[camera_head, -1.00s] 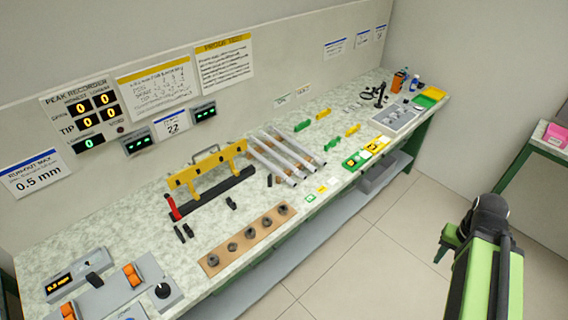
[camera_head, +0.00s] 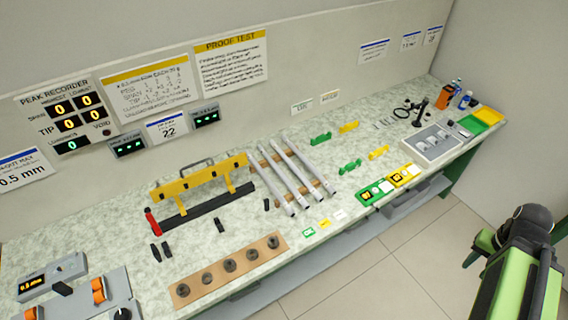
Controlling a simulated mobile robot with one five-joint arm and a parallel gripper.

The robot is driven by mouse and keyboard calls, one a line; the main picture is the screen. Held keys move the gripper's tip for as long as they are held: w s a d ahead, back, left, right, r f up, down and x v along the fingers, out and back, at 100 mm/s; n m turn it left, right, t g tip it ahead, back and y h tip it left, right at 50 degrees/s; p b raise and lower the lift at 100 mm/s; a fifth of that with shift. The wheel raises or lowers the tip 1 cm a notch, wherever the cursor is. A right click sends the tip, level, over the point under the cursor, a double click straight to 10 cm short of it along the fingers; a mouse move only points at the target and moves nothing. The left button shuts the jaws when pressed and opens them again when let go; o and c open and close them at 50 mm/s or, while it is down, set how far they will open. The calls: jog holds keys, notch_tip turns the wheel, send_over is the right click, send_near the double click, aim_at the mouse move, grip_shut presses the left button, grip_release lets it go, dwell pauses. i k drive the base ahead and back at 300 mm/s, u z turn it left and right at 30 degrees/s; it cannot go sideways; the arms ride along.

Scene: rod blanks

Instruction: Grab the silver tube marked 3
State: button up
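Several silver tubes (camera_head: 293,172) lie side by side, slanting, on a wooden rack (camera_head: 262,163) in the middle of the bench. Any number marks on them are too small to read, so I cannot tell which one is marked 3. My green and black arm (camera_head: 520,265) is at the lower right, out over the floor and well apart from the tubes. The fingertips of my gripper cannot be made out, and I see nothing held.
The bench (camera_head: 75,229) runs along the wall. A yellow fixture (camera_head: 200,179) stands left of the tubes. A wooden block with dark collars (camera_head: 205,281) lies in front. Green and yellow blocks (camera_head: 349,166) and a grey tray (camera_head: 436,141) lie to the right. Floor (camera_head: 385,255) in front is clear.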

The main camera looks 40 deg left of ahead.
aim_at(283, 201)
jog(key=z, duration=0.05)
jog(key=i, duration=1.9)
jog(key=z, duration=0.1)
jog(key=k, duration=0.1)
jog(key=u, duration=3.5)
jog(key=k, duration=0.15)
jog(key=u, duration=1)
jog(key=i, duration=1.05)
jog(key=u, duration=0.35)
